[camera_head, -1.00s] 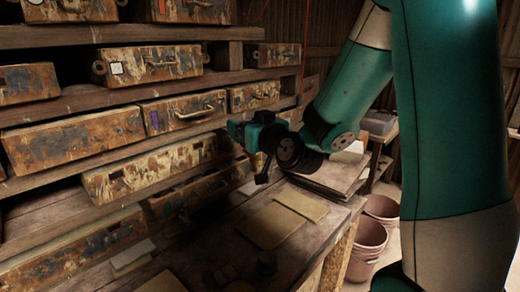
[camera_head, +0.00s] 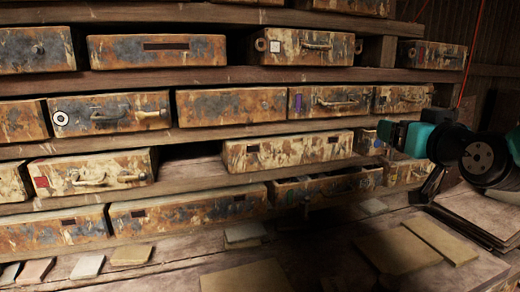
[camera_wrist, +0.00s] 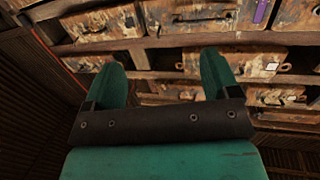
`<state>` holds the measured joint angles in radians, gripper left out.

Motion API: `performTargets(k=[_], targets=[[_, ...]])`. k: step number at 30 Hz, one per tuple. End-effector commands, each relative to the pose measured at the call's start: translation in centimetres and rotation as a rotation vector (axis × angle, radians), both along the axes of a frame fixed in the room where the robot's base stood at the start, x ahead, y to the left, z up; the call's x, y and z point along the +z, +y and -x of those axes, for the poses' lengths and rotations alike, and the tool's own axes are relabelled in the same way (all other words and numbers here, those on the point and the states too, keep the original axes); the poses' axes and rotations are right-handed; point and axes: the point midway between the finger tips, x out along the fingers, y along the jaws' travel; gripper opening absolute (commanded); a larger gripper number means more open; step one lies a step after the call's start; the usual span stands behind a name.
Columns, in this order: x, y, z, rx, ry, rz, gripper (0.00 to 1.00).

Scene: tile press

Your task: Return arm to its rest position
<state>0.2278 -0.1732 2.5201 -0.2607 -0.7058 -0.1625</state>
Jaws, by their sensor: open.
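My gripper (camera_wrist: 163,82) is open and empty in the wrist view, its two green fingers spread apart and pointing toward the shelves. In the head view my gripper (camera_head: 392,140) shows at the right, in front of the shelf rack and above the bench. It appears apart from the drawers. A partly pulled-out drawer (camera_head: 325,187) sits just left of and below it. The rest of my arm runs out of the picture at the right edge.
Wooden shelves (camera_head: 230,76) hold several rusty metal drawers. The bench (camera_head: 330,255) below carries flat tan tiles (camera_head: 398,250), small tiles (camera_head: 243,232) along the back, and a stack of sheets (camera_head: 480,215) under my arm. A red cable (camera_head: 472,50) hangs at the upper right.

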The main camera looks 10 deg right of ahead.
Motion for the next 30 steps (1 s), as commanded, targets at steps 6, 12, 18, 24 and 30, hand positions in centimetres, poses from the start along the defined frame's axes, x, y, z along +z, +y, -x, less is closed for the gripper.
performTargets(k=[6, 12, 18, 24, 30], targets=[[-6.3, 10.0, 3.7, 0.311, 0.435, -0.060, 0.82], [-11.5, 17.2, 13.4, 0.609, 0.940, 0.011, 0.82], [-13.2, 18.4, 20.8, 0.757, 1.256, 0.135, 0.82], [-13.4, 18.2, 22.7, 0.785, 1.341, 0.176, 0.82], [-13.4, 18.2, 22.7, 0.784, 1.340, 0.174, 0.82]])
